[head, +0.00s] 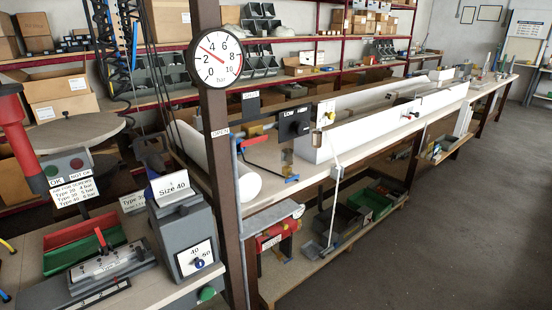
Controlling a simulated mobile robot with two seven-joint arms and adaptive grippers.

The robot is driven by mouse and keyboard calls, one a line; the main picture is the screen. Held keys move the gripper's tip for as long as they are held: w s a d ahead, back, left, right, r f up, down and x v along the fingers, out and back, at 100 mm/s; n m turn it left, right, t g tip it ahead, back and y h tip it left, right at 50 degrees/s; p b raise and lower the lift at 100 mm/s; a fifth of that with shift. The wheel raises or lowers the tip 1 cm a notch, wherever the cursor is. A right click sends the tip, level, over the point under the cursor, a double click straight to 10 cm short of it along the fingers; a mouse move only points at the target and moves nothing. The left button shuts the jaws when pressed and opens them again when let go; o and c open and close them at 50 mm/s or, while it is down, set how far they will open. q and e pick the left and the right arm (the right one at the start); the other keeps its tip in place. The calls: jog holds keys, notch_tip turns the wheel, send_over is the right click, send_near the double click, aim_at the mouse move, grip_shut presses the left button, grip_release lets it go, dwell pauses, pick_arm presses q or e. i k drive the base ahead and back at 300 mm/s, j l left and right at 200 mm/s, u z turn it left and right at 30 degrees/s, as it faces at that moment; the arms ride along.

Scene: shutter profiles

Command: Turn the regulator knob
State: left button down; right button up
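The regulator knob (295,126) is a dark knob on a black panel marked LOW, the second label partly hard to read. It is mounted above the long bench, right of the brown post. A round white pressure gauge (215,57) marked in bar hangs on the post. Its red needle points up-left, at about 2 to 3. Neither of my grippers shows in the head view, so nothing is seen touching the knob.
The brown post (217,150) stands between the near left station and the long bench (290,190). A blue-ended lever (291,179) lies below the knob. A grey box labelled Size 40 (180,215) is at the left front. The floor (440,230) at right is clear.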

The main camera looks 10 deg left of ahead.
aim_at(301, 129)
jog(key=u, duration=0.75)
jog(key=i+l+u, duration=0.15)
jog(key=u, duration=0.2)
jog(key=l+u, duration=0.4)
jog(key=i+l+u, duration=0.15)
jog(key=l+u, duration=0.55)
jog(key=l, duration=1.5)
